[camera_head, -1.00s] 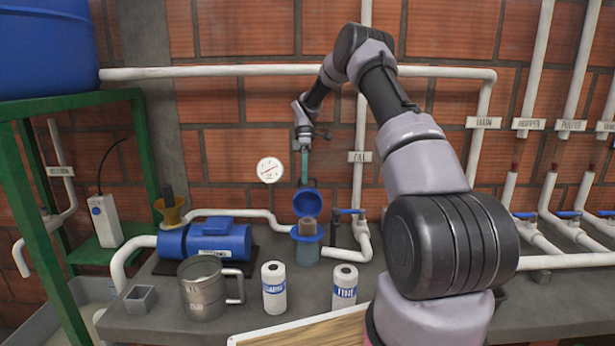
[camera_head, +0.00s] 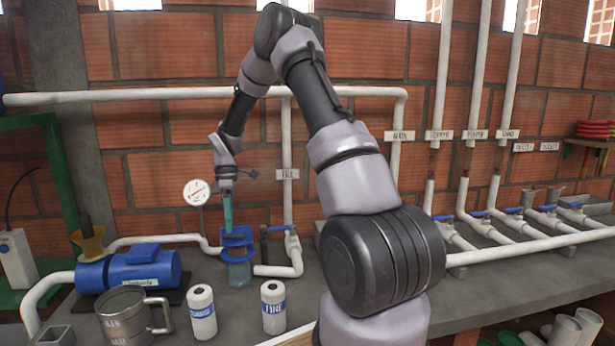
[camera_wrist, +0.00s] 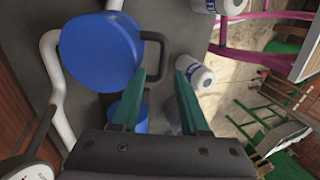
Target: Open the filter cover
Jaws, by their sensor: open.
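The filter cover (camera_head: 236,238) is a blue lid at the top of the filter housing (camera_head: 239,272), which stands on the counter against the brick wall. It looks low and tilted over the housing; whether it is fully closed is hard to tell. My gripper (camera_head: 228,228) points down with its green fingers right at the cover. In the wrist view my gripper (camera_wrist: 160,75) is open, with a clear gap between the fingertips. A large round blue shape, apparently the cover (camera_wrist: 98,50), lies beside the left finger. I cannot tell whether they touch.
A gauge (camera_head: 197,192) and a blue pump (camera_head: 130,270) are left of the filter. A metal mug (camera_head: 130,315) and two white bottles (camera_head: 202,311) (camera_head: 273,306) stand in front. A valve pipe (camera_head: 293,250) is close on the right.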

